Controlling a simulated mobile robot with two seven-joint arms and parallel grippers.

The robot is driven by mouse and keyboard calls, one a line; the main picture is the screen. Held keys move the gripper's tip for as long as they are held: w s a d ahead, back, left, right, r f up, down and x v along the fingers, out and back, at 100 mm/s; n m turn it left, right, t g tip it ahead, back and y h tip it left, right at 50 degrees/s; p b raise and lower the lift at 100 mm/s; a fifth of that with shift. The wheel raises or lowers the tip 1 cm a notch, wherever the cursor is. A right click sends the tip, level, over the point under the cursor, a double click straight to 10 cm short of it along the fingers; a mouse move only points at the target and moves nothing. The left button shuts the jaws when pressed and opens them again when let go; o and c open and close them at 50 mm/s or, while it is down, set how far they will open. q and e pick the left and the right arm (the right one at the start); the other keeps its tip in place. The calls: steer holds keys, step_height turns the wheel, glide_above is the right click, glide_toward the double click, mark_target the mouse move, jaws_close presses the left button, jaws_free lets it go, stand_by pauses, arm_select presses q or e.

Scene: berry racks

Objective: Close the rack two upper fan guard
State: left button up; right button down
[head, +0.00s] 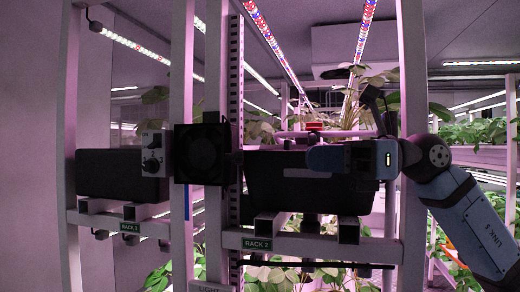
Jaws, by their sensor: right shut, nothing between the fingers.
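My right gripper (297,172) reaches in from the right, in front of the black trough of rack 2. It is shut and empty, to the right of the fan box and apart from it. My left gripper is out of view.
A black trough (268,200) sits on rack 2 above the green RACK 2 label (257,244). A grey box with knobs (152,153) is left of the fan. White uprights (412,80) frame the racks.

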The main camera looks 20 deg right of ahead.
mark_target(235, 156)
steer(key=p+x, duration=0.2)
steer(key=x, duration=0.7)
steer(key=shift+p, duration=0.4)
steer(key=shift+f, duration=0.1)
